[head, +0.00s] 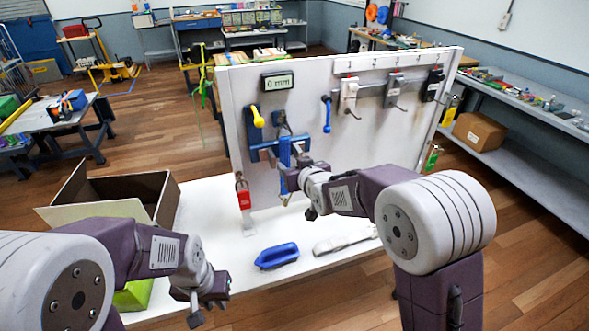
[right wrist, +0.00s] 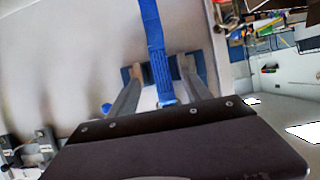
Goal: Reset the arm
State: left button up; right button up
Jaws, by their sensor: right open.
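My right arm reaches in front of the white upright panel (head: 330,130). Its gripper is mostly hidden by the wrist in the head view. In the right wrist view my right gripper (right wrist: 160,70) is open, with one finger on each side of a hanging blue strap (right wrist: 154,40). I cannot tell whether they touch it. The strap (head: 284,152) also shows in the head view, hanging from a blue bracket (head: 262,151). My left gripper (head: 207,297) points down above the white table at the lower left; its jaw state is unclear.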

jog(key=s+d+m+h, duration=0.2)
jog(key=d, duration=0.7)
jog(key=s+d+f+g+h, duration=0.1)
jog(key=s+d+f+g, duration=0.1)
jog(key=s+d+f, duration=0.25)
jog(key=s+d+f+g, duration=0.1)
jog(key=s+f+g, duration=0.2)
jog(key=s, duration=0.5)
jog(key=s+d+f+m+g, duration=0.1)
jog(key=s+f+g, duration=0.2)
jog(key=s, duration=0.5)
jog(key=s+d+f+g+h, duration=0.1)
jog(key=s+f+g, duration=0.2)
jog(key=s+f, duration=0.2)
jog(key=s, duration=0.3)
jog(key=shift+f+m+g, duration=0.15)
jog(key=shift+m+g, duration=0.25)
